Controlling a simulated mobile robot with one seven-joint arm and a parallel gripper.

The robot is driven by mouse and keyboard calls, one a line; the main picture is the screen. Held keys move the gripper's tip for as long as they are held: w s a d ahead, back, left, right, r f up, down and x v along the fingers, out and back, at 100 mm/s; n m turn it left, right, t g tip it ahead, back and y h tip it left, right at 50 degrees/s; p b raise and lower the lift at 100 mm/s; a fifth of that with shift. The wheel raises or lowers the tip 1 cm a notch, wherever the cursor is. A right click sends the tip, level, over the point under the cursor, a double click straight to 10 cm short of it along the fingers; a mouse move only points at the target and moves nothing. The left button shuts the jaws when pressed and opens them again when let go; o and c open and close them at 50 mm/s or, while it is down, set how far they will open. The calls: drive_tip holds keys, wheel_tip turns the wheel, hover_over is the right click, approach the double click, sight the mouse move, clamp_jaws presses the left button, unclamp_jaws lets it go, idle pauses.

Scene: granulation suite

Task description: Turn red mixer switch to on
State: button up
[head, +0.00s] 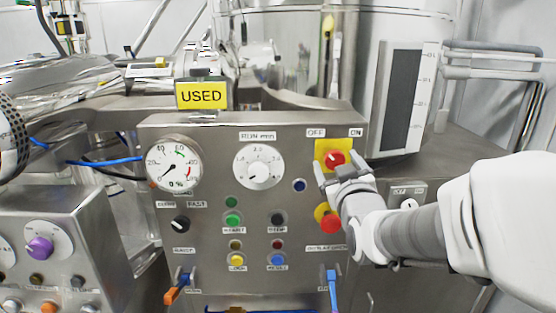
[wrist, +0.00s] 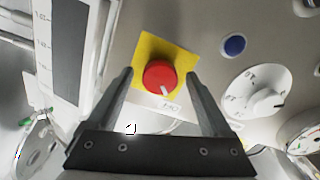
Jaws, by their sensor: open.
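The red mixer switch (head: 335,158) is a round knob on a square yellow plate (head: 321,149), high on the right of the steel control panel. OFF is labelled above its left side and ON above its right. The knob's white mark points up and left, towards OFF. In the wrist view the knob (wrist: 158,73) sits between the fingers, its mark pointing down and slightly right. My gripper (head: 341,171) is open in front of the switch, a finger on either side; it also shows in the wrist view (wrist: 159,79). I cannot tell whether the fingers touch the knob.
A red emergency-type button (head: 330,224) on yellow is just below my gripper. A dark blue button (head: 299,185) and a white dial (head: 259,167) are to the left. A yellow USED sign (head: 202,95) stands above the panel. A steel vessel with a scale (head: 402,98) rises behind.

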clamp_jaws()
idle(0.5)
drive_tip(key=shift+m+b, duration=0.4)
drive_tip(key=shift+b, duration=0.25)
drive_tip(key=m+b, duration=0.1)
drive_tip(key=b, duration=0.2)
drive_tip(key=shift+f+m, duration=0.2)
drive_tip(key=shift+m, duration=0.2)
drive_tip(key=m+b, duration=0.6)
drive_tip(key=b, duration=0.2)
drive_tip(key=m+b, duration=0.5)
drive_tip(key=shift+r+m+b, duration=0.15)
drive_tip(key=shift+m+b, duration=0.6)
drive_tip(key=shift+m, duration=0.35)
drive_tip(key=shift+r+m+b, duration=0.1)
drive_tip(key=shift+m+b, duration=0.65)
drive_tip(key=shift+m, duration=0.35)
